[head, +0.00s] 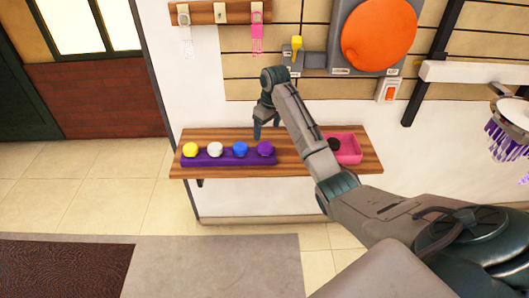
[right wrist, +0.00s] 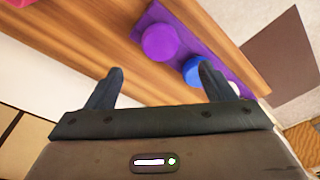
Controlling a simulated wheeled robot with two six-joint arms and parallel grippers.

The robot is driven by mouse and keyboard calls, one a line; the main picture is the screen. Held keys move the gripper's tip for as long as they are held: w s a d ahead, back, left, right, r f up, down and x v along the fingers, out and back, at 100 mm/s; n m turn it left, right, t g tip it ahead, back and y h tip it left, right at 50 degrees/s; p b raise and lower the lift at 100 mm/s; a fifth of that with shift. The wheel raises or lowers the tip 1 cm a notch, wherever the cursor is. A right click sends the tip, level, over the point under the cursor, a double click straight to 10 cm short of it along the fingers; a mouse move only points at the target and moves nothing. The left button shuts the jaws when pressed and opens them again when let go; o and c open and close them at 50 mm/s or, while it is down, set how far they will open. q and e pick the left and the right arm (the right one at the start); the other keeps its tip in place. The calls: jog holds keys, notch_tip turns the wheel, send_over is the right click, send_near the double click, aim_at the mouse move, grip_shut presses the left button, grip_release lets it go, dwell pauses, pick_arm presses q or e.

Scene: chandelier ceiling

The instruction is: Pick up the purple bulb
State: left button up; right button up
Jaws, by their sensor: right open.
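The purple bulb (head: 265,149) sits at the right end of a purple holder (head: 215,160) on a wooden shelf. In the right wrist view the purple bulb (right wrist: 160,42) is ahead of my fingertips, nearly in line with the gap between them. My right gripper (head: 266,130) is just above and behind the purple bulb, apart from it. Its two fingers (right wrist: 157,82) are spread open with nothing between them. A blue bulb (head: 240,149) stands beside the purple one and also shows in the right wrist view (right wrist: 192,72). My left gripper is not in view.
A white bulb (head: 215,149) and a yellow bulb (head: 190,149) fill the left part of the holder. A pink tray (head: 348,150) with a dark item (head: 333,144) is on the shelf's right. The wooden shelf (head: 300,165) is fixed to the wall. An orange disc (head: 379,34) is above.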

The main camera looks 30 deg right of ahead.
aim_at(265, 146)
jog(key=f, duration=0.3)
jog(key=shift+w+a, duration=0.1)
jog(key=shift+w, duration=0.15)
notch_tip(265, 146, down, 4)
jog(key=shift+f+p, duration=0.1)
jog(key=shift+p, duration=1.05)
jog(key=shift+w+f, duration=0.1)
jog(key=shift+f, duration=0.5)
jog(key=c, duration=1.1)
jog(key=shift+o, duration=0.2)
jog(key=shift+r, duration=0.15)
